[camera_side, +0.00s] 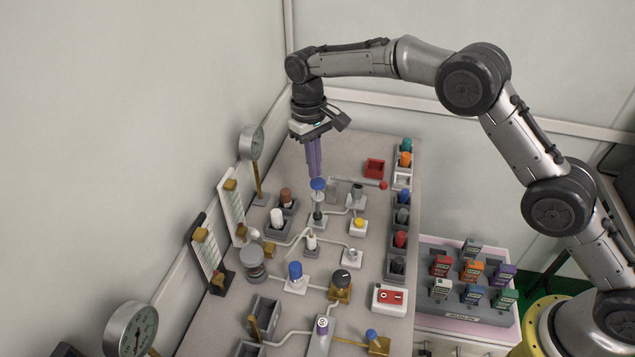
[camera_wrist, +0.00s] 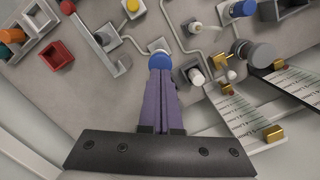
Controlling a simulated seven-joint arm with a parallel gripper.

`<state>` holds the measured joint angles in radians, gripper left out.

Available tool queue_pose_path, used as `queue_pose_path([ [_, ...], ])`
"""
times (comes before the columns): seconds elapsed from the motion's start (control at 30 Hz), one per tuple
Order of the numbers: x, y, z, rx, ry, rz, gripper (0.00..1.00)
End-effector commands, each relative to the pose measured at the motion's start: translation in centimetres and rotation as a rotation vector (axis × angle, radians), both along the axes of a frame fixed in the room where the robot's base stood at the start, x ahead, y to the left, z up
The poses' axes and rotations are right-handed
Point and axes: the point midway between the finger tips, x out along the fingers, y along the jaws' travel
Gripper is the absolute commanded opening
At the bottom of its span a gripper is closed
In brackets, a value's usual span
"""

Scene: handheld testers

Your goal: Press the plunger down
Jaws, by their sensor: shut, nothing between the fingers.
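The plunger appears to be the blue round cap (camera_side: 317,184) on a clear and grey upright stem, on a small light base near the far middle of the panel. My gripper (camera_side: 316,173) points straight down with its purple fingers shut and empty, the tips right above the cap. In the wrist view the blue cap (camera_wrist: 159,60) shows just past the closed fingertips (camera_wrist: 163,70), which cover part of it. I cannot tell whether the tips touch the cap.
A grey panel (camera_side: 290,165) carries many fittings close by. A white-topped post (camera_side: 277,218) stands at the left, a yellow button (camera_side: 359,222) and a lever with a red ball (camera_side: 383,185) at the right. Gauges (camera_side: 251,142) line the wall side.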

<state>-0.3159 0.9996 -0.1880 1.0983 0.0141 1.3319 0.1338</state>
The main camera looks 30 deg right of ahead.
Motion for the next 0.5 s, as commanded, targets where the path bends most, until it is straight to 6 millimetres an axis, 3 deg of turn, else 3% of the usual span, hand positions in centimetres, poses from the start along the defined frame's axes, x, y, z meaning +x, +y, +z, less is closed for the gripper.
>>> queue_pose_path([
  [0.5,-0.12,-0.02,-1.05,0.0,0.0,0.0,0.0],
])
